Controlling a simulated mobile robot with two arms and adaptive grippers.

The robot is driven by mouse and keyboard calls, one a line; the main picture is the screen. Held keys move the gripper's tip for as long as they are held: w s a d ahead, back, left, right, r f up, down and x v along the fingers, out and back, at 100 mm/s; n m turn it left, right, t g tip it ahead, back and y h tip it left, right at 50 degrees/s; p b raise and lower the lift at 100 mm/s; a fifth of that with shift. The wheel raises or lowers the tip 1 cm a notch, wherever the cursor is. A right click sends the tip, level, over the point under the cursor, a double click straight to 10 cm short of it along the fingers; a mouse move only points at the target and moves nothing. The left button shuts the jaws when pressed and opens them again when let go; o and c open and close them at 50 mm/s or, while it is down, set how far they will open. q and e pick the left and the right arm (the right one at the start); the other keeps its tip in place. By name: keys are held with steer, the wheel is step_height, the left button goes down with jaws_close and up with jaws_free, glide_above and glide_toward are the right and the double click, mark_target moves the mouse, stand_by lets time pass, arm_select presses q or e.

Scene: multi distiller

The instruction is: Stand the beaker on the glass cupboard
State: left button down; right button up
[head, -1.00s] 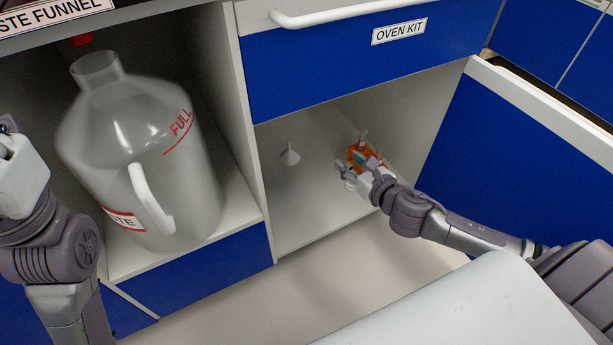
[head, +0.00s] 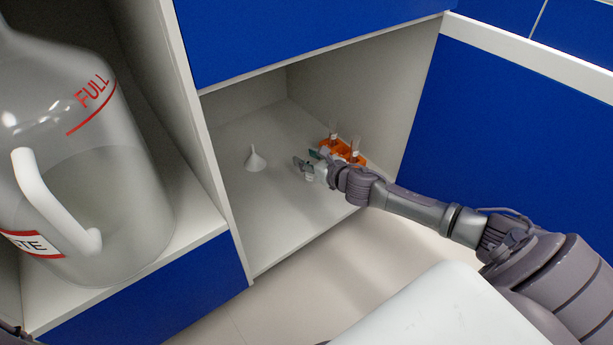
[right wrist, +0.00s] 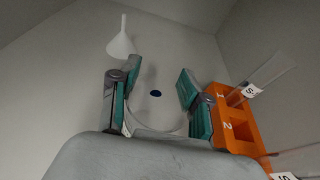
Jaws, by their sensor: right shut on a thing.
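My right gripper (head: 307,164) is inside the open cupboard (head: 235,125), low over its floor. It also shows in the right wrist view (right wrist: 159,78), its two fingers apart around a clear, faint round glass thing, likely the beaker (right wrist: 156,122). A dark blue spot shows at this glass. The beaker is hard to make out in the head view, and I cannot tell whether its base touches the cupboard floor.
A small white funnel (head: 255,160) stands left of my right gripper. An orange rack (head: 345,150) with tubes is close on its right and behind. A large waste bottle (head: 85,170) stands in the left compartment. An open blue door (head: 500,130) bounds the right.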

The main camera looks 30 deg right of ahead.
steer(key=shift+w+f+b, duration=0.15)
steer(key=shift+f+b, duration=1.75)
steer(key=shift+f, duration=0.15)
steer(key=shift+f, duration=0.2)
steer(key=o, duration=1.2)
steer(key=shift+c, duration=0.2)
steer(key=shift+r, duration=0.1)
steer(key=shift+r, duration=0.25)
steer(key=p+v, duration=0.5)
steer(key=v, duration=0.5)
steer(key=shift+p, duration=0.4)
steer(key=shift+v, duration=0.95)
